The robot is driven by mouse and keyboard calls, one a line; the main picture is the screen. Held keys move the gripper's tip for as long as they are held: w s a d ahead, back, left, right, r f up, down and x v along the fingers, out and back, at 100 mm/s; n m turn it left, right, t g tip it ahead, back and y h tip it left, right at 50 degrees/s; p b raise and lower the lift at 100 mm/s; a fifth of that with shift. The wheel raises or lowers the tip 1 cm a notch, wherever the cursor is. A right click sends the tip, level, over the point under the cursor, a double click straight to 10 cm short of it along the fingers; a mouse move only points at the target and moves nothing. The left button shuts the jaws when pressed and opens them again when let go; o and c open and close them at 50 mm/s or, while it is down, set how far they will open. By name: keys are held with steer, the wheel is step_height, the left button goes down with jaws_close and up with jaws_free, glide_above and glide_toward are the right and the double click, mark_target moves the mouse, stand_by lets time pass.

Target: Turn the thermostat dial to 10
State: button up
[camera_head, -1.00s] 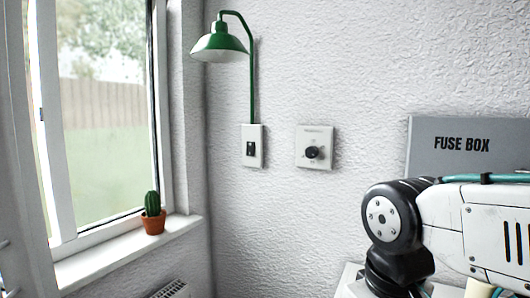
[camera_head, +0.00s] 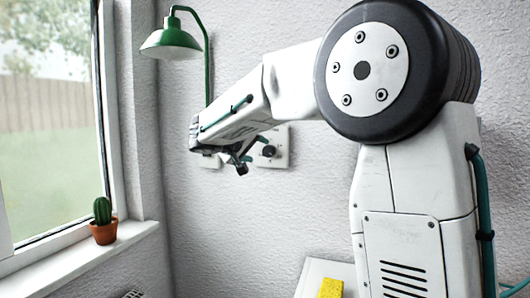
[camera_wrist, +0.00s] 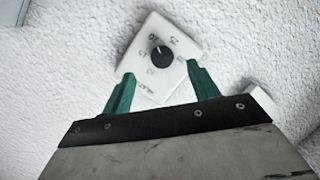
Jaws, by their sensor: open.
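The thermostat is a white square plate (camera_head: 282,147) with a round black dial (camera_head: 269,151) on the wall, partly behind my arm in the head view. In the wrist view the plate (camera_wrist: 187,48) looks tilted, with small numbers around the dial (camera_wrist: 161,58). A small light mark on the dial's upper edge points up and slightly left; the numbers are too small to read surely. My gripper (camera_wrist: 160,70) is open, its two green fingers on either side of the dial in the wrist view.
A potted cactus (camera_head: 103,220) stands on the windowsill (camera_head: 80,262). A yellow block (camera_head: 330,288) lies at the bottom. The wall below the thermostat is clear.

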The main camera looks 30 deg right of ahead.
mark_target(267, 151)
steer(key=x, duration=0.5)
steer(key=w+x, duration=0.1)
steer(key=x, duration=0.2)
steer(key=shift+w+a+r, duration=0.1)
steer(key=shift+w+r, duration=0.05)
steer(key=shift+r, duration=0.2)
steer(key=c, duration=1)
